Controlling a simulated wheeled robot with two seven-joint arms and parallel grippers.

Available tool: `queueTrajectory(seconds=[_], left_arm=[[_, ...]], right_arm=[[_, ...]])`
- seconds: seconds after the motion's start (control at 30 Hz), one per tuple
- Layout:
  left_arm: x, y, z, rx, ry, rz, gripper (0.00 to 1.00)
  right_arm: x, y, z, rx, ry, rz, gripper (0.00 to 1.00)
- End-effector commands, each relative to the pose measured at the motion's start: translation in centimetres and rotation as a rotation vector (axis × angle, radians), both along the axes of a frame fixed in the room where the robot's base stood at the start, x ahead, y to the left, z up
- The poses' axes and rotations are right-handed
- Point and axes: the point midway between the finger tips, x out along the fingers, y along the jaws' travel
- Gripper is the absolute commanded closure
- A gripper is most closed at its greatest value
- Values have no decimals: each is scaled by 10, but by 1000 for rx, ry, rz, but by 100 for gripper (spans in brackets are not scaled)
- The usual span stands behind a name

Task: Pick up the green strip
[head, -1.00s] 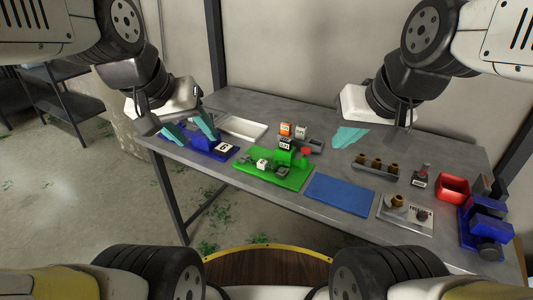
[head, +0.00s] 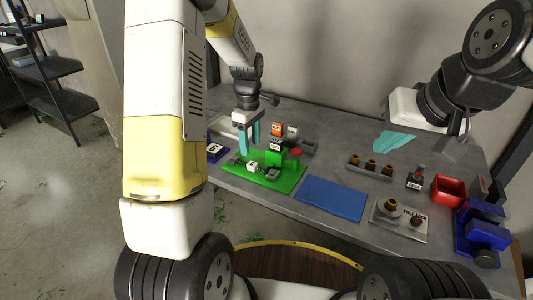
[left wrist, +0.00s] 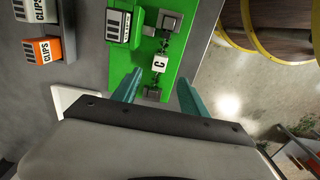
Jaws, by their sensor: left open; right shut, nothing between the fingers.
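A green board (head: 235,174) lies on the table, also in the left wrist view (left wrist: 127,62). In the left wrist view the fingers (left wrist: 158,88) spread over the board near a clamp.
A blue mat (head: 333,198) lies right of the board. Orange and grey clip boxes (head: 277,129) stand behind it. A blue fixture (head: 213,154) is at left, partly hidden by my left arm. A peg rack (head: 370,166), red bin (head: 449,190) and blue vise (head: 482,234) are at right.

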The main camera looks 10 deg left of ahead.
Motion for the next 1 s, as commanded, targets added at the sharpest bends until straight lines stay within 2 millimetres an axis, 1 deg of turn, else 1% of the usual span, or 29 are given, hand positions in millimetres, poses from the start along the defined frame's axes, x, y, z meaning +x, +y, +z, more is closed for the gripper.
queueTrajectory(seconds=[0.27, 0.5, 0.63, 0.87, 1.0], left_arm=[[-1, -1, -32, 0, 4, 2, 49], [0, -3, -67, -1, 4, 1, 49], [1, -4, -76, 0, 2, 1, 49], [1, -4, -76, -1, 1, 0, 49], [1, -4, -76, -1, 1, 0, 77]], right_arm=[[0, 0, 0, 0, 0, 0, 100], [0, 0, 0, 0, 0, 0, 100], [0, 0, 0, 0, 0, 0, 100], [0, 0, 0, 0, 0, 0, 100], [0, 0, 0, 0, 0, 0, 100]])
